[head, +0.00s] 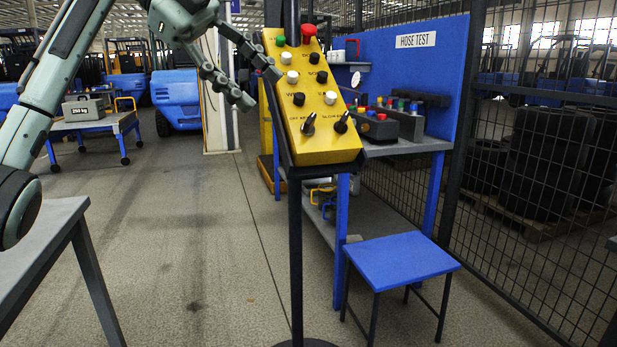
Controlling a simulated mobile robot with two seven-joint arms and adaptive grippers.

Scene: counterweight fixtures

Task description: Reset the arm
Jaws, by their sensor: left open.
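A yellow control box (318,110) sits tilted on a dark post in the middle of the head view. It carries a red mushroom button (308,31) and a green button (280,41) at the top, rows of black and white buttons below, and two black selector switches (308,124) near the bottom edge. Its small lettering is too blurred to read surely. My left gripper (258,88) is open and empty. It reaches down from the upper left, with its fingertips beside the panel's left edge. I cannot tell whether it touches the box. My right gripper is out of view.
A blue hose test bench (382,150) stands behind the box, with a blue stool (400,260) in front. A wire fence (545,130) closes the right side. A grey table (45,235) is at lower left, a cart (95,120) farther back. The floor between is clear.

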